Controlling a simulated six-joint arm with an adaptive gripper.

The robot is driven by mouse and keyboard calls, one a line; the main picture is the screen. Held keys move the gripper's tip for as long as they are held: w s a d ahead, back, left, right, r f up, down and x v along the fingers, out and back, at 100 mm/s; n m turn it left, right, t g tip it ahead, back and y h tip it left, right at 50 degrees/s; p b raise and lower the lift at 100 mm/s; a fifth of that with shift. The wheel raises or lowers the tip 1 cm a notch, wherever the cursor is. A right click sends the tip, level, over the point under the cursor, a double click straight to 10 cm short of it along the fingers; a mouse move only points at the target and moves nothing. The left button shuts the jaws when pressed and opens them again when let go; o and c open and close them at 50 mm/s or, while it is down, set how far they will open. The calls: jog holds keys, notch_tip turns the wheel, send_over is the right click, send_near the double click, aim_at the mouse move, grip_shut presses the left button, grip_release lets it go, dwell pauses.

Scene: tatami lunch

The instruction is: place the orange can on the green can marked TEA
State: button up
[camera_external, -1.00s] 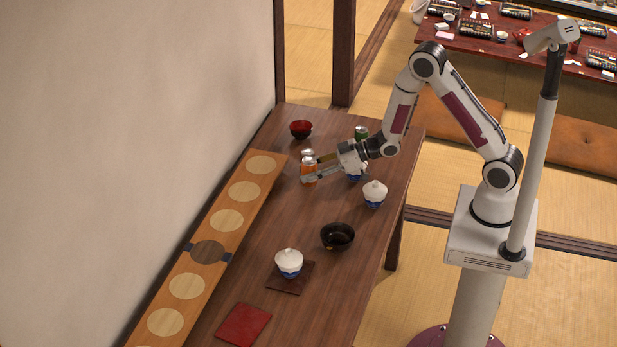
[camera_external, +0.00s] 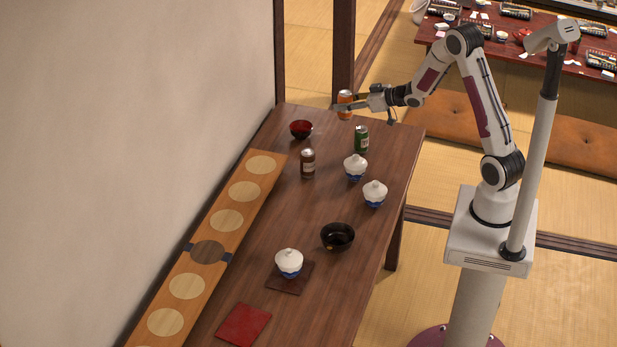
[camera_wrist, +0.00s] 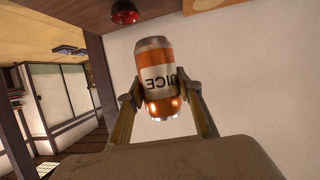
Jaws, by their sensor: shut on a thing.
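The orange can (camera_external: 345,105) is in my gripper (camera_external: 347,106), held in the air above the far part of the table. In the wrist view the orange can (camera_wrist: 158,78) shows a pale label reading JUICE, upside down, between the two fingers of my gripper (camera_wrist: 158,90). The green can (camera_external: 361,139) stands upright on the table, below and a little to the right of the held can in the external view. Its lettering is too small to read there. The green can does not show in the wrist view.
A brown can (camera_external: 308,164) stands left of two white lidded bowls (camera_external: 355,168). A red bowl (camera_external: 301,129) is at the far left; it also shows in the wrist view (camera_wrist: 124,13). A black bowl (camera_external: 337,237) and a long wooden board (camera_external: 213,222) are nearer.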

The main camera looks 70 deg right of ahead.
jog(key=s+d+r+m+h, duration=0.1)
jog(key=s+d, duration=0.3)
jog(key=d, duration=0.4)
jog(key=shift+s+d+m+g+h, duration=0.15)
jog(key=shift+d+m+g+h, duration=0.2)
jog(key=shift+m+h, duration=0.35)
jog(key=shift+r, duration=0.1)
send_over(362, 128)
jog(key=shift+f, duration=2.95)
jog(key=shift+f, duration=0.1)
jog(key=shift+f, duration=2)
jog(key=shift+f, duration=0.1)
